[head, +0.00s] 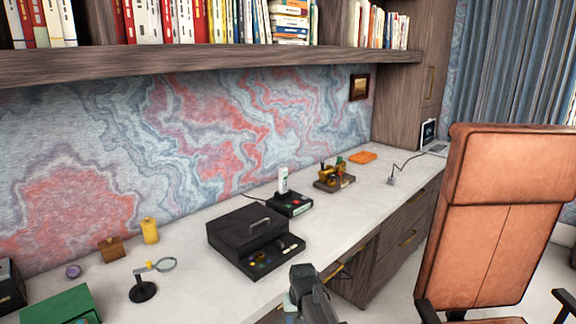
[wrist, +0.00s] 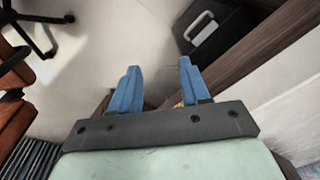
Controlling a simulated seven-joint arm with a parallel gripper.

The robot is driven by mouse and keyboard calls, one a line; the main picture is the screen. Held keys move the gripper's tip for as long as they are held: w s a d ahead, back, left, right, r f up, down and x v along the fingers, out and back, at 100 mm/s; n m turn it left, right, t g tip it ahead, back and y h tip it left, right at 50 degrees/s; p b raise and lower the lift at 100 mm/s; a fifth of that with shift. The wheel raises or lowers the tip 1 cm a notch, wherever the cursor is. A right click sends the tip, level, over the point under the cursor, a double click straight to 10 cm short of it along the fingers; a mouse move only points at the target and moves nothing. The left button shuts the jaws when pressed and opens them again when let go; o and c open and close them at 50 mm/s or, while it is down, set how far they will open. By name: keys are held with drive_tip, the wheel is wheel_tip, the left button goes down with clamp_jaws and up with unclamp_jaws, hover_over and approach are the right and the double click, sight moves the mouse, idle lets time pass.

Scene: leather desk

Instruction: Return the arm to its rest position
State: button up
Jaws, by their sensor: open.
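My gripper (wrist: 160,78) shows in the wrist view with its two blue fingers apart and nothing between them. In the head view my arm's dark end (head: 310,292) is at the bottom middle, by the desk's front edge. It is to the right of and nearer than the black box with a handle (head: 246,226). The fingers are hard to make out in the head view.
The pale desk top (head: 335,213) holds a magnifier on a stand (head: 145,290), a yellow cylinder (head: 150,231), a green box (head: 62,306), a black charging dock (head: 289,204) and an orange item (head: 362,157). A leather chair (head: 490,220) stands at the right. A shelf (head: 200,60) overhangs the back.

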drive_tip(key=s+d+f+g, duration=0.2)
drive_tip(key=s+d+f, duration=0.2)
drive_tip(key=s+f, duration=0.5)
drive_tip(key=s+d+f+g, duration=0.2)
drive_tip(key=s+d+f, duration=0.4)
drive_tip(key=f, duration=0.5)
drive_tip(key=s+d+f+g, duration=0.1)
drive_tip(key=s+f, duration=0.3)
drive_tip(key=s, duration=0.4)
drive_tip(key=s+d+f+g, duration=0.1)
drive_tip(key=s+f, duration=0.3)
drive_tip(key=s, duration=0.5)
drive_tip(key=s+d+f+m+g, duration=0.1)
drive_tip(key=s+f, duration=0.3)
drive_tip(key=s, duration=0.5)
drive_tip(key=shift+d+g+h, duration=0.3)
drive_tip(key=shift+d+g, duration=0.1)
drive_tip(key=shift+d, duration=0.15)
